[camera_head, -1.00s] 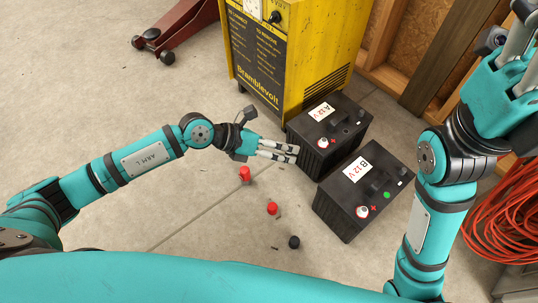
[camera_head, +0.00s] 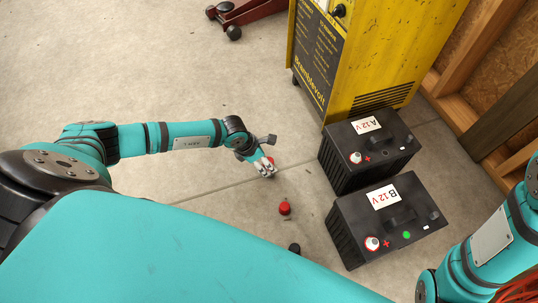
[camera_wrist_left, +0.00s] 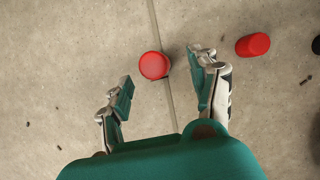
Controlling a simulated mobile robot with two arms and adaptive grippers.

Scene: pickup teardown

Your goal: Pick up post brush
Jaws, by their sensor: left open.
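Small objects lie on the concrete floor, and I cannot tell by looks which is the post brush. One red round piece (camera_wrist_left: 154,65) shows between and just beyond my left fingertips in the wrist view; in the head view the gripper partly hides it. A second red piece (camera_head: 284,208) lies apart, also in the wrist view (camera_wrist_left: 253,44). A black piece (camera_head: 294,248) lies nearer my body, cut off at the wrist view's right edge (camera_wrist_left: 317,45). My left gripper (camera_head: 266,170) is open and empty, pointing down over the first red piece (camera_wrist_left: 165,92). My right gripper is out of view.
Black battery A (camera_head: 345,178) and battery B (camera_head: 350,235) stand right of the small pieces. A yellow charger (camera_head: 395,50) stands behind them, with wooden framing (camera_head: 485,65) at the right. A red floor jack (camera_head: 255,10) is at the back. The floor at left is clear.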

